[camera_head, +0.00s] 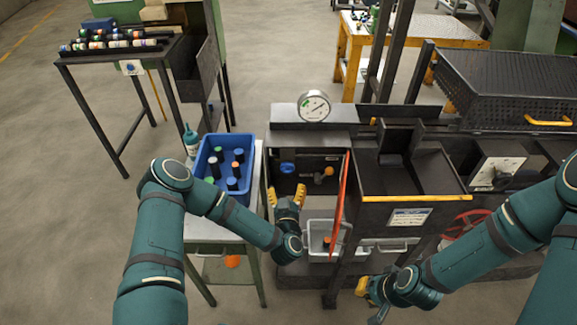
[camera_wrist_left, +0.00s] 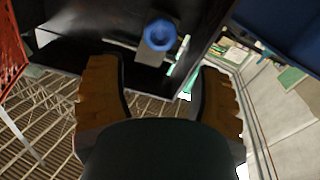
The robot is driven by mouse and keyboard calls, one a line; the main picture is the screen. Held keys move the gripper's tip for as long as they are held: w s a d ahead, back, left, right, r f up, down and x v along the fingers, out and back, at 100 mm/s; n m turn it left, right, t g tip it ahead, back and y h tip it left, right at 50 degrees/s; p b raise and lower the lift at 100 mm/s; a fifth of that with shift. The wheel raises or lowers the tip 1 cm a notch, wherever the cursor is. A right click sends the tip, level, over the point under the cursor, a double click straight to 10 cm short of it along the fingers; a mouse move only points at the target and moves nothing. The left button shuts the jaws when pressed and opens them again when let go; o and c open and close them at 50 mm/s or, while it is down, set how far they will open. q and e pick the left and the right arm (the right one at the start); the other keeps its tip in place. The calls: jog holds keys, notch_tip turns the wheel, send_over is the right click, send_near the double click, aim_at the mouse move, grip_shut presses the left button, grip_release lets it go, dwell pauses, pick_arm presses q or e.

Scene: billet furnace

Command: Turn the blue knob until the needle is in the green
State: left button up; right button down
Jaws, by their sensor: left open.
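The blue knob (camera_head: 287,168) sits on the dark front panel of the machine, below the gauge. It also shows in the left wrist view (camera_wrist_left: 160,35), ahead of the fingers and a little above the space between them. The round white gauge (camera_head: 314,106) stands on top of the machine; its needle and a small green patch at its left side show, and the needle appears outside the green. My left gripper (camera_head: 287,194) is open and empty, just below the knob and apart from it. My right gripper (camera_head: 369,290) is low at the right; its finger opening is unclear.
An orange knob (camera_head: 324,175) is right of the blue one, beside an open red door (camera_head: 341,208). A grey bin (camera_head: 322,226) sits below. A blue crate (camera_head: 249,150) of bottles stands on the cart at left, next to a teal bottle (camera_head: 190,140).

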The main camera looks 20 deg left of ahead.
aim_at(287, 168)
pick_arm(q)
jog(key=x, duration=1)
jog(key=c, duration=0.9)
